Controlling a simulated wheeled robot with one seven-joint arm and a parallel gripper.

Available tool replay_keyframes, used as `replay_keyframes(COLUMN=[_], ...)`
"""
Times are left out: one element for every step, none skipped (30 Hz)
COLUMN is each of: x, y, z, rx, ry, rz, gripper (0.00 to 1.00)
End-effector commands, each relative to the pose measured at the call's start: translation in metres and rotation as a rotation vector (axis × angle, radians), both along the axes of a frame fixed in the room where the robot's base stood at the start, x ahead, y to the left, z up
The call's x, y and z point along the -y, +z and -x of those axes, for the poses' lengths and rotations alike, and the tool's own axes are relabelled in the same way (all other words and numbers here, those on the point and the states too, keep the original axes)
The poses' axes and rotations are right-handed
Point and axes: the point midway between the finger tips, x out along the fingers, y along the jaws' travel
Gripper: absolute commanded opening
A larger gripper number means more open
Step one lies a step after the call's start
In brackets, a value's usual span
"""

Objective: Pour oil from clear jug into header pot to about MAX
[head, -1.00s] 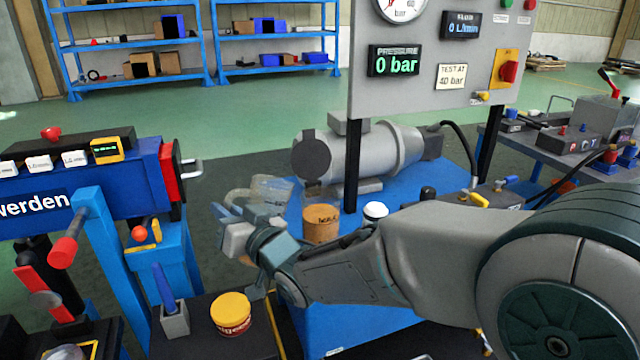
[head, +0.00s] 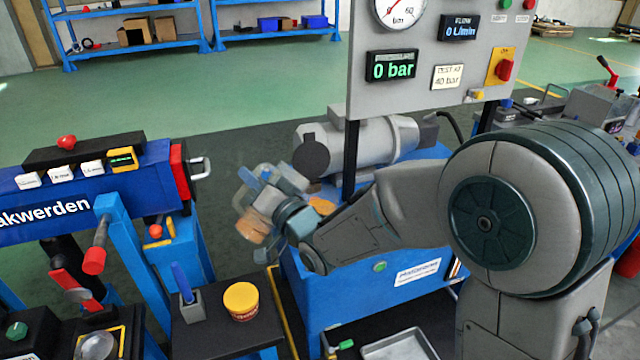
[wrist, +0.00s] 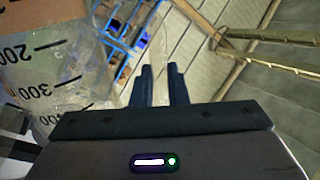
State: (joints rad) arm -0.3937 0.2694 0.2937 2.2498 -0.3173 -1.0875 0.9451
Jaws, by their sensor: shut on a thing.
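The clear jug (head: 250,224) is held at the left end of my arm in the head view, with amber oil in its lower part. In the wrist view the jug (wrist: 72,68) fills the upper left, with black marks 200 and 300 and oil at the top edge of the picture. My gripper (wrist: 166,85) has its fingers close together, shut on the jug beside its body; the grasped part is hard to see. The header pot (head: 322,205) shows only as an orange-brown patch behind my wrist, right of the jug. Its MAX mark is hidden.
A blue bench (head: 350,292) with a grey motor (head: 375,145) stands behind my arm. The gauge panel (head: 425,95) rises above it, reading 0 bar. A blue cylinder stand (head: 90,205) is at left.

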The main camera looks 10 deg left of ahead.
Motion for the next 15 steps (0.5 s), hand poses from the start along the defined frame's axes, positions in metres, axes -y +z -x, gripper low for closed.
replay_keyframes(x=[0.001, 0.002, 0.003, 0.003, 0.004, 0.005, 0.005, 0.005, 0.005, 0.006, 0.006, 0.006, 0.006, 0.006, 0.006], y=[0.009, 0.011, 0.014, 0.016, 0.018, 0.019, 0.019, 0.018, 0.016, 0.016, 0.016, 0.016, 0.017, 0.017, 0.017], z=[-0.001, -0.002, -0.003, -0.004, -0.004, -0.005, -0.006, -0.006, -0.006, -0.006, -0.006, -0.006, -0.007, -0.007, -0.007], rx=[-0.018, -0.028, -0.044, -0.054, -0.065, -0.077, -0.081, -0.085, -0.085, -0.085, -0.087, -0.088, -0.09, -0.091, -0.093], ry=[0.0, 0.0, 0.0, 0.0, -0.001, -0.002, -0.001, -0.001, 0.0, 0.0, 0.0, 0.0, -0.001, -0.001, -0.001], rz=[-0.017, -0.027, -0.041, -0.051, -0.062, -0.074, -0.079, -0.083, -0.083, -0.084, -0.085, -0.087, -0.087, -0.088, -0.09], gripper=[0.0, 0.0, 0.0, 0.0, 0.0, 0.0, 0.0, 0.0, 0.0, 0.0, 0.0, 0.0, 0.0, 0.0, 0.0])
